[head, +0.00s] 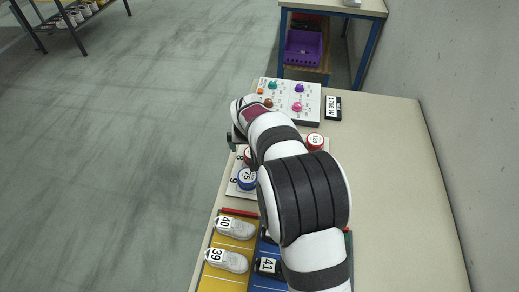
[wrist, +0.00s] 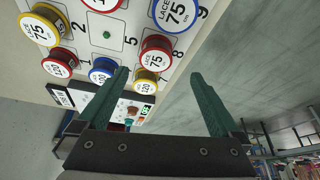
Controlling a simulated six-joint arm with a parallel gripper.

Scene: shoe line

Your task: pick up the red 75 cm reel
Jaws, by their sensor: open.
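The red reel with a white 75 label (wrist: 156,52) sits on the white numbered board (wrist: 128,33), beside number 8, in the wrist view. In the head view a red reel (head: 247,155) above the blue one is mostly hidden by my arm. My gripper (wrist: 159,74) is open and empty. In the wrist view its teal fingers point towards the board, with the red 75 reel beyond and between the fingertips, apart from them.
In the wrist view, a blue 75 reel (wrist: 175,12) and a yellow 120 reel (wrist: 145,80) flank the red one. A yellow 75 reel (wrist: 40,28) and a red 120 reel (wrist: 58,62) stand farther left. Shoes (head: 235,228) lie at the table's near end; its right side is clear.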

